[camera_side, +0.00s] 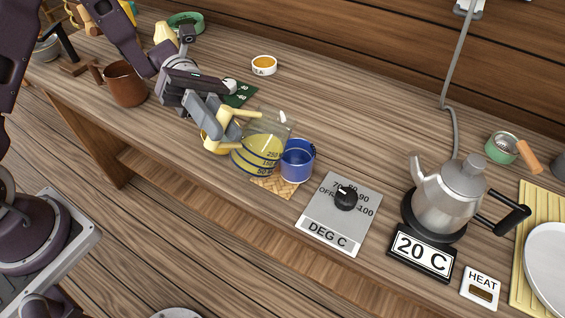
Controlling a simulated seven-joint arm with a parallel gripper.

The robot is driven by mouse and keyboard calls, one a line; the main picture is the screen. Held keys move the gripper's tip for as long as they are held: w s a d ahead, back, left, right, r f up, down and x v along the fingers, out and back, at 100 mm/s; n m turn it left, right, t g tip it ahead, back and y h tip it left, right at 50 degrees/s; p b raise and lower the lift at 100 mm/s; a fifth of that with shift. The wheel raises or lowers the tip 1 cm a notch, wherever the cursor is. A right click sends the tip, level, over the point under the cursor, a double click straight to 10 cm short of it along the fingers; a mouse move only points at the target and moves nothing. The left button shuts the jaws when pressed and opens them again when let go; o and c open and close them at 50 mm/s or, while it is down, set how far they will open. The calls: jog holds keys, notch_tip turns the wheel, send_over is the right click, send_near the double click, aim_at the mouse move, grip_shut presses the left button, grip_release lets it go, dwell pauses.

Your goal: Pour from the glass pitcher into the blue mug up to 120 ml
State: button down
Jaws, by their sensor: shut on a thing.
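The glass pitcher (270,133) is clear, with dark graduation marks and numbers, and holds yellow liquid in its lower part. My gripper (236,128) is shut on the pitcher at its left side. The pitcher looks slightly tilted toward the right. The blue mug (298,165) stands just right of the pitcher on a woven mat (272,187). The pitcher partly overlaps the mug in this view, and I cannot tell whether they touch. No stream of liquid shows. The inside bottom of the mug and its liquid level are hidden.
A grey temperature dial panel (325,234) lies right of the mug. A metal kettle (450,200) stands on its base farther right, beside a 20 C display (421,254). A brown mug (125,88) is at the left. The table behind the mug is clear.

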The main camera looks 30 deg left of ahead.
aim_at(239, 110)
jog(key=shift+w+d+r+n, duration=0.3)
jog(key=shift+w+n, duration=0.25)
jog(key=shift+n, duration=0.35)
jog(key=shift+w+d+r+n, duration=0.2)
jog(key=shift+w+n, duration=0.3)
jog(key=shift+n, duration=0.3)
dwell(0.8)
jog(key=shift+w+d+r+n, duration=0.1)
jog(key=shift+w+d+n, duration=0.1)
jog(key=shift+w+n, duration=0.3)
jog(key=shift+w, duration=0.1)
dwell(1.5)
jog(key=shift+w+d+n, duration=0.2)
jog(key=shift+w+n, duration=0.15)
jog(key=shift+n, duration=0.25)
